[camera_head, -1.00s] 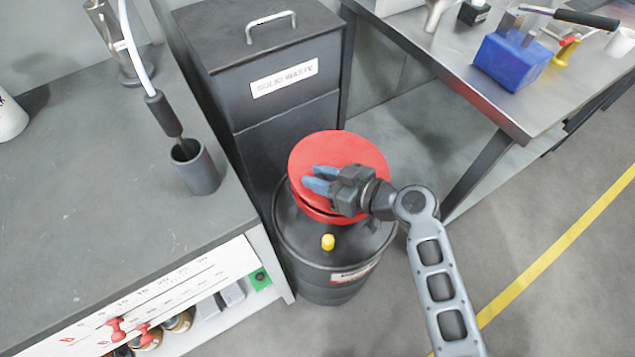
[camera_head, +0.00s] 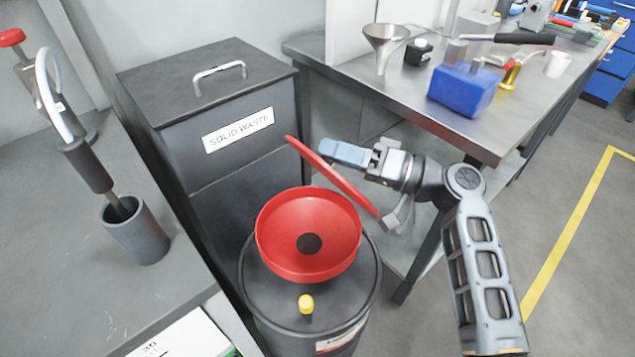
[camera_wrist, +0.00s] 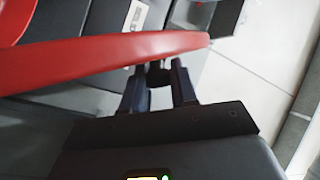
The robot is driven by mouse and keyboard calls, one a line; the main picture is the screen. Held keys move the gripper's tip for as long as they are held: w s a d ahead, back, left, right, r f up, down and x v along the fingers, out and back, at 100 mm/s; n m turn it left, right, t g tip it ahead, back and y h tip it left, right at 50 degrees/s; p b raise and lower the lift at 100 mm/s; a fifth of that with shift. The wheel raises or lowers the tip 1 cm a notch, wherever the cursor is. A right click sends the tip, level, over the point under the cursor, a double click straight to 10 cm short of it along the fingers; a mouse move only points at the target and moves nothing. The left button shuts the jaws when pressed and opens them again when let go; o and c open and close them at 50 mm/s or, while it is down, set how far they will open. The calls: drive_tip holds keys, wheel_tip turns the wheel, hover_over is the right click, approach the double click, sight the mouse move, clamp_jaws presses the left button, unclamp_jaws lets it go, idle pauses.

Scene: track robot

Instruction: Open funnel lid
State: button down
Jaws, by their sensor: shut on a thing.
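The red funnel (camera_head: 280,240) sits on top of the black drum, its bowl showing with a dark hole at the bottom. The round red funnel lid (camera_head: 338,181) is raised and tilted steeply, seen nearly edge-on at the funnel's back right side. My gripper (camera_head: 345,153) is at the lid's outer face, its blue fingers against it. In the wrist view the lid (camera_wrist: 110,57) crosses as a red band, and my gripper (camera_wrist: 160,72) is shut on a small dark part at it, mostly hidden behind the fingers.
The drum (camera_head: 265,290) has a yellow cap (camera_head: 306,303). A dark solid waste bin (camera_head: 160,135) stands behind it. A grey bench (camera_head: 60,260) is at left. A steel table (camera_head: 450,130) with a blue block (camera_head: 465,88) and metal funnel (camera_head: 385,40) is at right.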

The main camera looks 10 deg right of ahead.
drive_tip(key=w+d+r+m+t+y+b, duration=0.1)
drive_tip(key=w+d+m+b, duration=0.1)
drive_tip(key=w+d+m, duration=0.1)
drive_tip(key=shift+w+d+m+t+b, duration=0.2)
drive_tip(key=shift+d+m+t+b, duration=0.25)
drive_tip(key=shift+d, duration=0.6)
drive_tip(key=c, duration=0.9)
unclamp_jaws()
drive_tip(key=shift+c, duration=0.2)
drive_tip(key=v, duration=0.7)
drive_tip(key=shift+d+b, duration=0.3)
drive_tip(key=shift+d, duration=0.05)
drive_tip(key=shift+s+f, duration=0.1)
